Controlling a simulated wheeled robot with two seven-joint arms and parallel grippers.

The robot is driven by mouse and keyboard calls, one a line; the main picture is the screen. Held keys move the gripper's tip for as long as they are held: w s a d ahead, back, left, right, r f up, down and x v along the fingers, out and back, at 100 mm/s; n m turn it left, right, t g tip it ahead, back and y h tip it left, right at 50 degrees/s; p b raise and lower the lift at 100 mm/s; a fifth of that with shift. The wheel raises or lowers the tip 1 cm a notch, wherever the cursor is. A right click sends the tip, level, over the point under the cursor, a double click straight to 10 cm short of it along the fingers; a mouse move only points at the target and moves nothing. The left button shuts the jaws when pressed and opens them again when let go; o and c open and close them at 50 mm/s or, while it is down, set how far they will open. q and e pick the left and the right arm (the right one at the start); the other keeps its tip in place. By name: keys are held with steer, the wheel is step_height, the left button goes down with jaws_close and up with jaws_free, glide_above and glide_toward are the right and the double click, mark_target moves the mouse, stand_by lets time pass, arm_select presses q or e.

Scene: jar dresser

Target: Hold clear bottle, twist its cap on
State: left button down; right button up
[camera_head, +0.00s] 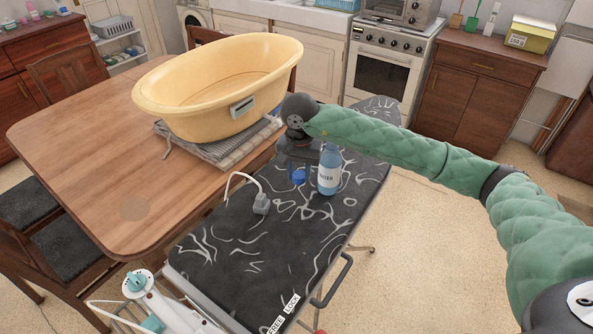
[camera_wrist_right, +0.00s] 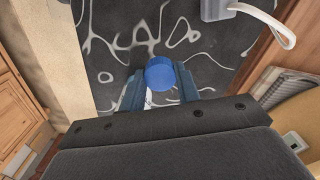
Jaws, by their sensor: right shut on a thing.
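A clear, bluish bottle (camera_head: 329,176) with a white label stands upright on the dark patterned ironing board in the head view. My right gripper (camera_head: 298,176) points down just left of the bottle, apart from its neck. It is shut on a round blue cap, which shows between the two fingers in the right wrist view (camera_wrist_right: 160,73). In that view the fingers hide part of the cap's sides, and I cannot make out the bottle. My left gripper is in neither view.
The ironing board (camera_head: 225,250) has a grey plug with a white cable (camera_head: 261,203) left of the bottle. A white and teal iron (camera_head: 145,290) is at the near end. The board's near middle is clear.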

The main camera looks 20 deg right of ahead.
steer(key=s+n, duration=0.1)
steer(key=n, duration=0.1)
steer(key=s+r+n, duration=0.1)
steer(key=n, duration=0.3)
steer(key=shift+s+d+r, duration=0.15)
steer(key=shift+s+d, duration=0.1)
steer(key=shift+s, duration=0.15)
